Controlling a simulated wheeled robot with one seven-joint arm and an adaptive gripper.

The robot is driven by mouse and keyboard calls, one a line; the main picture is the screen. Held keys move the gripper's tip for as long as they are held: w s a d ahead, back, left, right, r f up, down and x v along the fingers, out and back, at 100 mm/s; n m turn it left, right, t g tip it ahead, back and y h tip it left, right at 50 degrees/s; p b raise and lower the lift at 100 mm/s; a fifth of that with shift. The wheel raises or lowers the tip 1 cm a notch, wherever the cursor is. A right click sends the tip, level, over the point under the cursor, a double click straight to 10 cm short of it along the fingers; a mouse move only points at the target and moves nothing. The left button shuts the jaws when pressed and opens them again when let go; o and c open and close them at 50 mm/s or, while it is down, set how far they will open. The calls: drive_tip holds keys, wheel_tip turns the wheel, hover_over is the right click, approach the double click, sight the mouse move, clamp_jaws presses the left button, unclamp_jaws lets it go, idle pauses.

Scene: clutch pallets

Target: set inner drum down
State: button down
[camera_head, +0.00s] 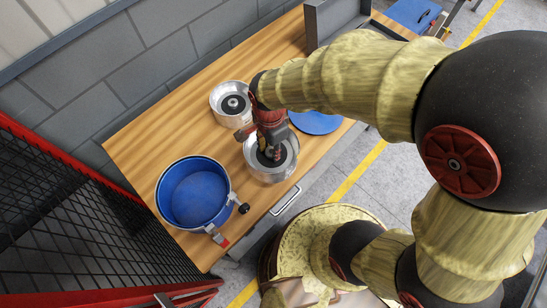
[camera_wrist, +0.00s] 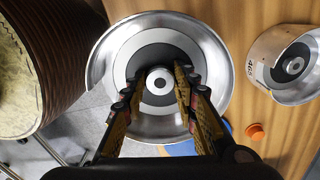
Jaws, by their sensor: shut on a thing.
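A shiny metal drum (camera_head: 286,170) with a dark ring and a round hub is in the middle of the head view, over the wooden workbench (camera_head: 150,134) near its front edge. In the wrist view the same drum (camera_wrist: 106,62) fills the centre. My gripper (camera_wrist: 159,83) is over its middle, with one finger on each side of the central hub, shut on it. In the head view my gripper (camera_head: 271,150) hides part of the hub. I cannot tell whether the drum touches the bench.
A second metal drum (camera_head: 218,98) stands behind, towards the wall. A blue-lined round tub (camera_head: 192,196) with clamps is at the lower left. A blue disc (camera_head: 318,123) lies at the right. A small orange object (camera_wrist: 255,131) is on the wood. Red-framed mesh (camera_head: 60,215) borders the left.

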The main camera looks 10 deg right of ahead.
drive_tip(key=w+f+b, duration=0.1)
drive_tip(key=w+f, duration=0.4)
drive_tip(key=w, duration=0.1)
drive_tip(key=shift+f, duration=0.35)
drive_tip(key=shift+w+f, duration=0.2)
drive_tip(key=shift+f, duration=0.25)
drive_tip(key=shift+f+b, duration=0.45)
drive_tip(key=shift+f, duration=0.9)
drive_tip(key=shift+f, duration=0.15)
drive_tip(key=c, duration=1.4)
unclamp_jaws()
drive_tip(key=shift+s+f, duration=0.1)
wheel_tip(320, 180, up, 13)
drive_tip(key=shift+d+f+p, duration=0.1)
drive_tip(key=shift+f+p, duration=0.1)
drive_tip(key=shift+p, duration=0.85)
drive_tip(key=s+d+r+n+t, duration=0.2)
drive_tip(key=s+d+r+n, duration=0.4)
drive_tip(key=r, duration=0.4)
drive_tip(key=s+d+r+n+t, duration=0.3)
drive_tip(key=s+d+r+n, duration=0.2)
drive_tip(key=r, duration=0.5)
drive_tip(key=shift+s+d+r+n+t, duration=0.2)
drive_tip(key=shift+s+d+n+t, duration=0.15)
drive_tip(key=shift+s+n, duration=0.65)
